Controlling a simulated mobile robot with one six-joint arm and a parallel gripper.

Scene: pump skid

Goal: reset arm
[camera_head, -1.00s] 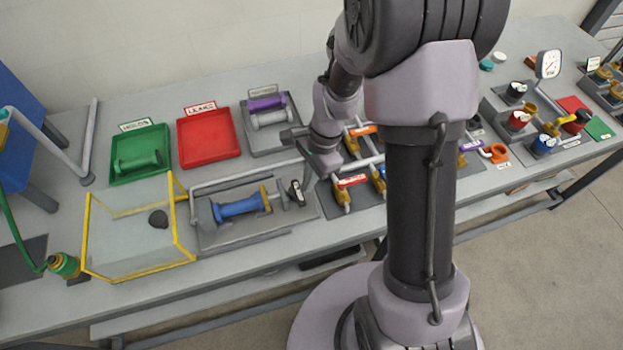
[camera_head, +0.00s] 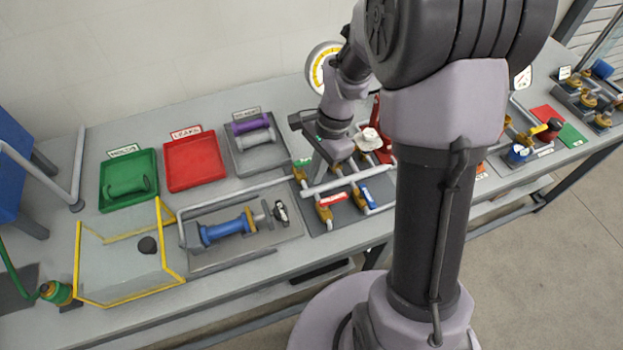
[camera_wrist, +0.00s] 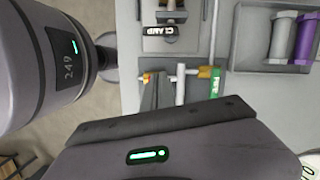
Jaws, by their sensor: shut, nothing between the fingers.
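My gripper (camera_head: 318,174) points down over the valve and pipe rack in the head view, with its fingers together and nothing held. In the wrist view its dark fingers (camera_wrist: 152,92) overlap a grey pipe (camera_wrist: 180,84) beside a green-tagged valve (camera_wrist: 214,82); contact cannot be told. My arm hides part of the rack and bench behind it.
The blue cylinder (camera_head: 228,229) lies in its fixture, left of the rack. A yellow-edged clear guard (camera_head: 115,262), a green tray (camera_head: 108,200) and a red tray (camera_head: 195,176) stand farther left. A round gauge (camera_head: 320,72) rises behind my wrist. Valve stations (camera_head: 590,100) stand far right.

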